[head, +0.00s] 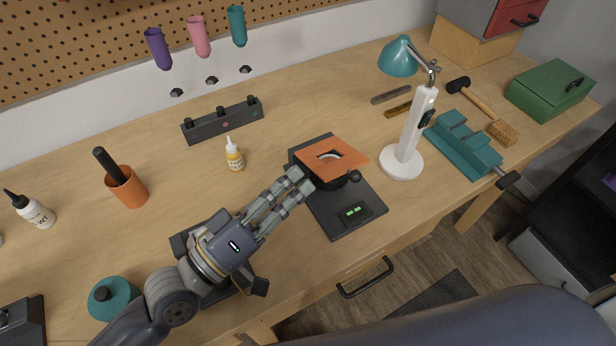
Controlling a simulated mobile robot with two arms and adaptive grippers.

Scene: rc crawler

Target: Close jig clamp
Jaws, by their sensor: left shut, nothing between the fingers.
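The jig (340,215) is a dark flat base on the workbench, right of centre. An orange plate (345,150) with a hole showing a pale ring sits at its back end. A round black knob (355,177) is at the plate's front right corner; I cannot tell whether it belongs to the clamp or whether the clamp is closed. Small green lights (355,212) glow on the base's front part. My left gripper (302,182) is shut and empty, its fingertips at the jig's left edge beside the orange plate. I cannot tell whether they touch it. My right gripper is out of view.
A yellow-labelled bottle (234,155) stands left of the jig, and a dark rack (222,121) lies behind. A white lamp (403,160) stands close to the jig's right, beside a teal vise (463,146). An orange cup (128,190) is at left. The bench's front edge is near the jig.

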